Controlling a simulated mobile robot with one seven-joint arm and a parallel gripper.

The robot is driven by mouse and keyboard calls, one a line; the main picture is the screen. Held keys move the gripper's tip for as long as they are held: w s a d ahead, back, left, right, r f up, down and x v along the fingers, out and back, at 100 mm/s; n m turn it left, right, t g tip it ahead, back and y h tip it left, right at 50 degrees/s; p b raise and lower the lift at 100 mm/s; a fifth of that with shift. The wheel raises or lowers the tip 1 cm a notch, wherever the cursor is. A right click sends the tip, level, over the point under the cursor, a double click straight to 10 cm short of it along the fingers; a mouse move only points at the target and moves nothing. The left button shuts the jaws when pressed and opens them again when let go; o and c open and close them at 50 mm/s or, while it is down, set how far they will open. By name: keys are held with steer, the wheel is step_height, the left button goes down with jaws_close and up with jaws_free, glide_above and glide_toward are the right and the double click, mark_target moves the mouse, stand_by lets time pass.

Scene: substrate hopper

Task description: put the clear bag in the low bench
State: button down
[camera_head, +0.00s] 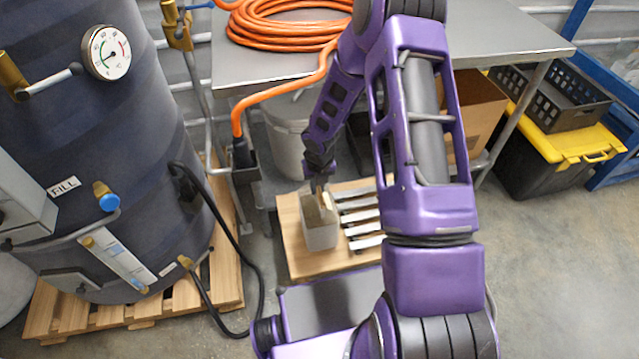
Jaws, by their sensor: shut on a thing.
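The clear bag (320,230) is a pale, see-through, upright block-like bag with tan contents near its top. My gripper (319,188) points down at its top and is shut on it. The low bench (312,264) is a light wooden top close to the floor, partly under the metal table. The bag is over the left part of this top; I cannot tell whether its bottom touches the wood. My purple arm hides part of the bench's right side.
Several metal bars (364,228) lie on the bench right of the bag. A grey bucket (288,140) stands behind. A metal table (500,38) with an orange hose (270,30) overhangs. A dark tank (90,150) on a pallet (75,316) stands left. Floor at right is clear.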

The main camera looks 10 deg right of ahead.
steer(key=shift+w+f+b, duration=0.1)
steer(key=shift+f+b, duration=0.3)
steer(key=shift+f, duration=1.35)
steer(key=c, duration=1.3)
jaws_free()
steer(key=shift+f, duration=0.2)
steer(key=o, duration=0.4)
steer(key=r+p, duration=0.1)
steer(key=r, duration=0.3)
steer(key=s+r+p, duration=0.1)
steer(key=r, duration=0.3)
steer(key=s+r, duration=0.1)
steer(key=r, duration=0.3)
steer(key=shift+r+p, duration=0.1)
steer(key=shift+p, duration=0.3)
